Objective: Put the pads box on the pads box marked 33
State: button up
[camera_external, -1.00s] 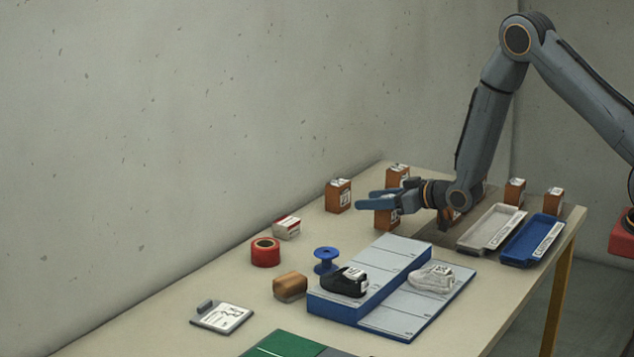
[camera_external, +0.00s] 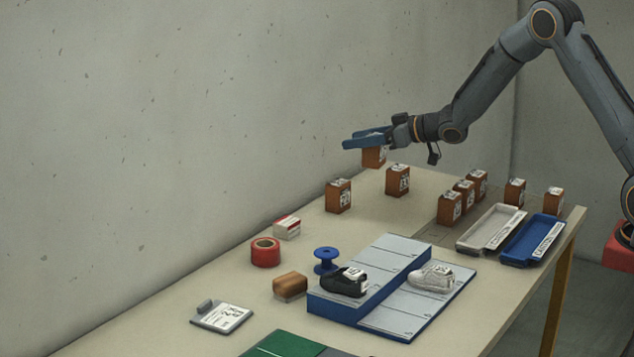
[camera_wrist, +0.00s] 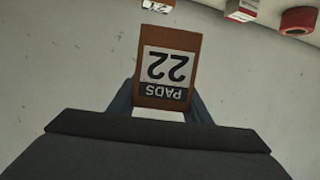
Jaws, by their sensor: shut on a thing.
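My gripper (camera_external: 366,138) is shut on an orange-brown pads box (camera_external: 374,158), held in the air above the far end of the table. In the wrist view the box's label (camera_wrist: 168,72) reads PADS 22, upside down, and my gripper (camera_wrist: 162,108) has a finger on each side of it. Two similar boxes stand below on the table, one at left (camera_external: 338,197) and one at right (camera_external: 398,181). Their numbers are too small to read surely, so I cannot tell which box is marked 33.
Several more orange-brown boxes (camera_external: 450,208) stand toward the right, near a white tray (camera_external: 489,230) and a blue tray (camera_external: 532,240). A red roll (camera_external: 265,254), a small white-red box (camera_external: 287,228) and a blue spool (camera_external: 326,262) stand nearer, beside a stepped shoe stand (camera_external: 395,262).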

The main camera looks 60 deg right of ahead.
jog(key=w+d+r+n+y+b, duration=0.1)
jog(key=d, duration=0.8)
jog(key=w+d+r+n+y+b, duration=0.1)
jog(key=w+d+r+n+y, duration=0.1)
jog(key=d, duration=0.7)
notch_tip(320, 180, down, 10)
jog(key=g+p, duration=0.1)
jog(key=shift+s+a, duration=0.2)
jog(key=shift+s, duration=0.05)
jog(key=o, duration=1.1)
jog(key=shift+f, duration=0.1)
